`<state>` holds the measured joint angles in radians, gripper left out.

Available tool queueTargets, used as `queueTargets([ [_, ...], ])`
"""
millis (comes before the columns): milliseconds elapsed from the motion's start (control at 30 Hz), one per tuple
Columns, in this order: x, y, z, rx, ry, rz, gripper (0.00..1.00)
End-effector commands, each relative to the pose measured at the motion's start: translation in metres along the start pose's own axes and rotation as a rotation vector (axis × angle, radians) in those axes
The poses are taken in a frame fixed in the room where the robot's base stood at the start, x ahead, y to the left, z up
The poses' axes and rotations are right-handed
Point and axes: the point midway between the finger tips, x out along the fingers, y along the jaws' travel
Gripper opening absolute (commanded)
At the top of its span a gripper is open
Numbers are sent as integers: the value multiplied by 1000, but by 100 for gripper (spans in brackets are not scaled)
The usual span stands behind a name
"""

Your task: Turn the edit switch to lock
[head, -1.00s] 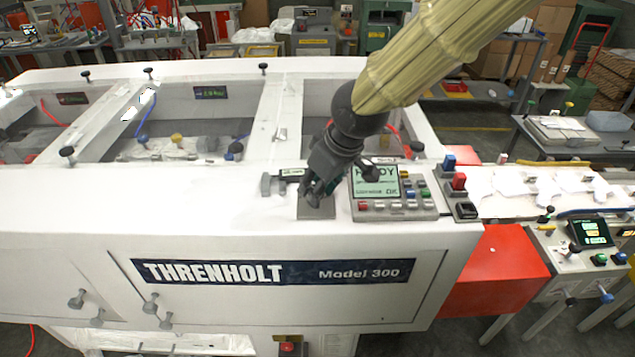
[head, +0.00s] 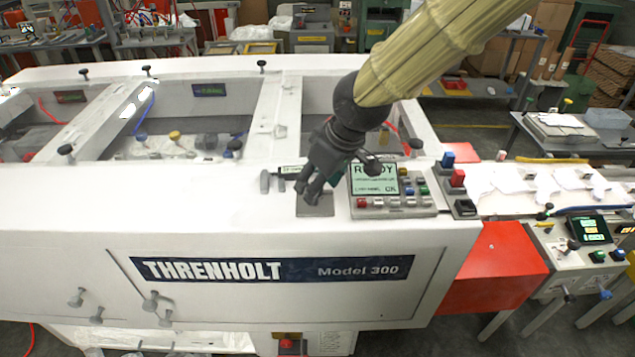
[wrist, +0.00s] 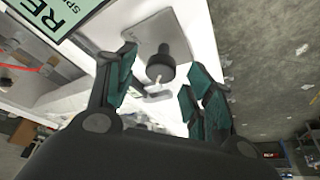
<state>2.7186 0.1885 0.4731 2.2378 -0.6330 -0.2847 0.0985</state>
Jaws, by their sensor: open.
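A round black knob (wrist: 160,67) stands on a grey square plate (wrist: 151,42) in the wrist view; I take it for the edit switch, though no marking on it is readable. In the head view the grey plate (head: 317,209) lies on the white machine top, and my gripper hides the knob. My gripper (head: 310,198) is over this plate, pointing down. In the wrist view my gripper (wrist: 163,78) is open, with teal-padded fingers on either side of the knob's line. I cannot tell whether either finger touches it.
A control panel with a green-lit screen (head: 375,180) and coloured buttons sits just right of the plate. A grey handle (head: 266,182) stands just left. Blue (head: 448,159) and red (head: 458,178) buttons are farther right. The white top (head: 150,205) to the left is clear.

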Motion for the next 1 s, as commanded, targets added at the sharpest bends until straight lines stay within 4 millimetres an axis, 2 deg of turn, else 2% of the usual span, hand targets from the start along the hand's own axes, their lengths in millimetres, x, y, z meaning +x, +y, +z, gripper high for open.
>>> queueTargets([
  [400,-72,0,0,0,4,1,53],
  [600,-98,0,0,0,2,0,53],
  [800,-109,0,1,0,1,0,53],
  [1000,-110,0,1,0,0,0,53],
])
